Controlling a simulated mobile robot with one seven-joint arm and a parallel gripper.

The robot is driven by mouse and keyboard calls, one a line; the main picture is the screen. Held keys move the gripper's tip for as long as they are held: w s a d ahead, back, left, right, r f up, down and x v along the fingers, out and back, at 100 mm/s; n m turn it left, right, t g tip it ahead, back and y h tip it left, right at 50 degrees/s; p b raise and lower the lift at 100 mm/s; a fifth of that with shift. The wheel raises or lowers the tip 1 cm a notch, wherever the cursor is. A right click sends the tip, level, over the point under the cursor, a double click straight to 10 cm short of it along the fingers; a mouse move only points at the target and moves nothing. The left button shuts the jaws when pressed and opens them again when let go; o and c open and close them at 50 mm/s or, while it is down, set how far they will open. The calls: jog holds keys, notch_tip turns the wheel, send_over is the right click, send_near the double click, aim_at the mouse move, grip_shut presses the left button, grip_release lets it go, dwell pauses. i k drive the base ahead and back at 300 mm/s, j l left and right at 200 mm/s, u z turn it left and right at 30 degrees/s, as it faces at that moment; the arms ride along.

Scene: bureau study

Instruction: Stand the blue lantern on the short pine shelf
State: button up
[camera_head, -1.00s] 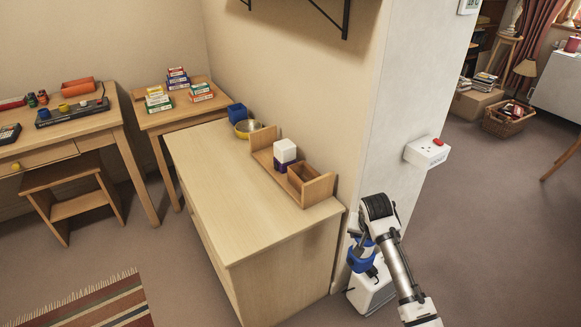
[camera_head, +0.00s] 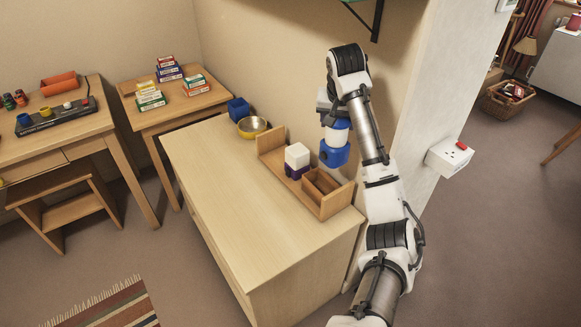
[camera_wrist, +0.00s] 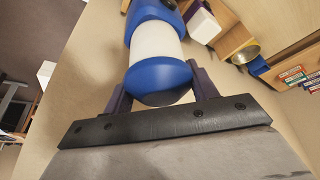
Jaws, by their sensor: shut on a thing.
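The blue lantern (camera_head: 334,155), blue at its ends with a white middle, hangs roughly upright in my gripper (camera_head: 326,108). In the wrist view the lantern (camera_wrist: 155,45) sits between the two dark fingers of my gripper (camera_wrist: 160,88), which is shut on its blue end. In the head view it appears above or behind the right end of a low wooden rack (camera_head: 268,145) on the pale cabinet. A dark wall bracket (camera_head: 377,22) shows at the top edge; what it bears is mostly out of view. I cannot tell which is the short pine shelf.
The rack holds a white-and-purple block (camera_head: 297,157) and a brown open box (camera_head: 322,185). A yellow bowl (camera_head: 252,127) and a blue cube (camera_head: 238,109) stand beyond it. The cabinet top (camera_head: 235,190) is clear at front. A wall socket (camera_head: 449,155) is on the right.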

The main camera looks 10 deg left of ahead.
aim_at(281, 158)
jog(key=i+j, duration=0.35)
jog(key=j, duration=0.15)
jog(key=i+j, duration=0.3)
jog(key=j, duration=0.2)
